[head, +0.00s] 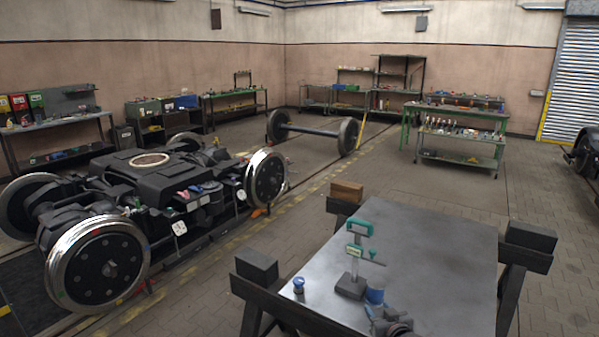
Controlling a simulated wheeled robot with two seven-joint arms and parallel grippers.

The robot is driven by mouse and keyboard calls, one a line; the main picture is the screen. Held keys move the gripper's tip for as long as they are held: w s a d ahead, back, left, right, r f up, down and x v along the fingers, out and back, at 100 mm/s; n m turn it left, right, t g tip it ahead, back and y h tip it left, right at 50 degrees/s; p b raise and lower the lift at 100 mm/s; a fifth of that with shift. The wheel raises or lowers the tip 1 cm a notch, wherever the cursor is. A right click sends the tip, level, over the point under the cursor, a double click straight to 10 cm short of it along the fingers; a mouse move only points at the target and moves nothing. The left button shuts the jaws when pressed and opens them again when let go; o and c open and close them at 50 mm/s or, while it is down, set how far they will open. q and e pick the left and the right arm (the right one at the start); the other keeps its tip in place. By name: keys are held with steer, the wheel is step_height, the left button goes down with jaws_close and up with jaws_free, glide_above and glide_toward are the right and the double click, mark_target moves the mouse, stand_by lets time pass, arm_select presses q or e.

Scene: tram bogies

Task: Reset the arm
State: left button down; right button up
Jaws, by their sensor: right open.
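My right gripper (384,318) shows at the bottom edge, low over the front part of the metal-topped table (440,240). It is small and partly cut off by the frame. Its jaws are open, and I see nothing held in them. A blue cylindrical item (375,296) is just beyond it; I cannot tell whether they touch. My left gripper is not in view.
A green-handled clamp-like tool (357,250) stands upright on the table. A small blue-topped item (299,285) is near its left edge. Dark blocks (257,265) stick out at the corners. A bogie (150,190) stands left; a wheelset (315,131) lies behind.

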steer(key=s+a+f+g+h, duration=0.1)
steer(key=s+a+f+g, duration=0.2)
steer(key=s, duration=0.7)
steer(key=s+f+g, duration=0.2)
steer(key=s+f, duration=0.3)
steer(key=s, duration=0.5)
steer(key=s+g+h, duration=0.1)
steer(key=s+g, duration=0.5)
steer(key=s, duration=1.8)
steer(key=s+a+f+b+x, duration=0.1)
steer(key=s+x, duration=0.1)
steer(key=x, duration=1)
steer(key=s+a+b+x, duration=0.1)
steer(key=s+x, duration=0.1)
steer(key=x, duration=0.9)
arm_select(q)
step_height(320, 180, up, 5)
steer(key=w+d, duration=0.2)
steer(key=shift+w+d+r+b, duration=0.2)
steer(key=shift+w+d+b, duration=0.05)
steer(key=shift+b, duration=0.2)
arm_select(e)
steer(key=s+f+g, duration=0.1)
steer(key=s+f, duration=0.3)
steer(key=f, duration=1)
steer(key=s+f, duration=0.5)
steer(key=f, duration=0.9)
steer(key=shift+g, duration=0.4)
steer(key=shift+w+d, duration=0.1)
steer(key=shift+w, duration=0.05)
